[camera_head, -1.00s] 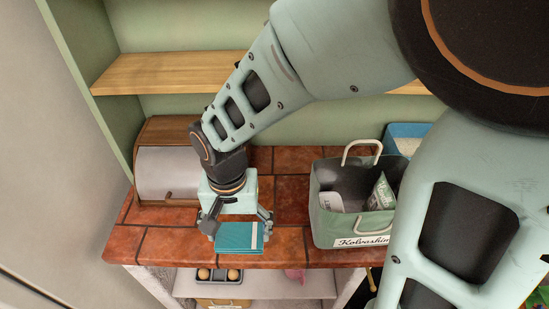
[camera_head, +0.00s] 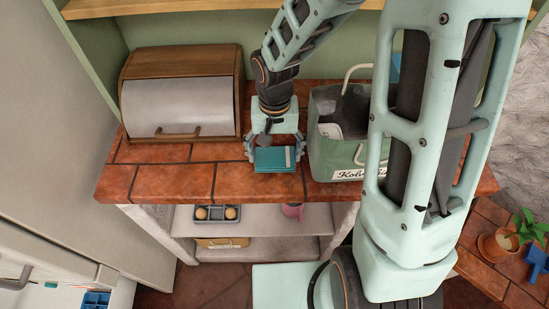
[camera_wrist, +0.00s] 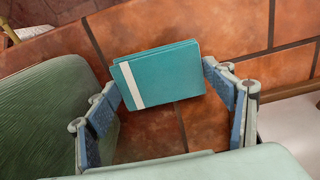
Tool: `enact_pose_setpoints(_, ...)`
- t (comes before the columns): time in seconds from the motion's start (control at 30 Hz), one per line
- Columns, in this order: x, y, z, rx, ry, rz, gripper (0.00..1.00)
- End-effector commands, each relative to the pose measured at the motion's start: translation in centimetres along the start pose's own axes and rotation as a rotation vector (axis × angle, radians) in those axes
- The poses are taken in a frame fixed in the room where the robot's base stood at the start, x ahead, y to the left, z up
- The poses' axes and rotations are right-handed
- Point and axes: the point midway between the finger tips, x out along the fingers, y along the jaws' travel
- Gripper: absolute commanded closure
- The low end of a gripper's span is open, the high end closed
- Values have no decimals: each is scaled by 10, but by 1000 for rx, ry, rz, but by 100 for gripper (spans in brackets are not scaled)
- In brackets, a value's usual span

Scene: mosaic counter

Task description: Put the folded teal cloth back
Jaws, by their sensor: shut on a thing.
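The folded teal cloth (camera_head: 271,161) is a flat, neat rectangle with a pale stripe across it. In the wrist view the cloth (camera_wrist: 165,77) lies between both fingertips, which press on its two short ends. My gripper (camera_head: 276,155) is shut on it. The head view places the cloth over the front part of the red-tiled counter (camera_head: 190,180), just left of a green bag. I cannot tell whether the cloth touches the tiles or hangs slightly above them.
The green bag (camera_head: 325,158) with a light handle and a label stands close to the right of my gripper. A bread box (camera_head: 182,95) with a closed grey front stands back left. Bare tiles lie between them.

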Motion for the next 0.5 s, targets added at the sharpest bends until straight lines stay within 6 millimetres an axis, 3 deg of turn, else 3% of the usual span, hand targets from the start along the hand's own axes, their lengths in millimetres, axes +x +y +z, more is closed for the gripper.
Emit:
enact_pose_setpoints(0.03,13,0,0,0,-2,0,44)
enact_pose_setpoints(0.1,17,0,0,0,-1,0,44)
enact_pose_setpoints(0.5,20,0,0,0,-1,0,44)
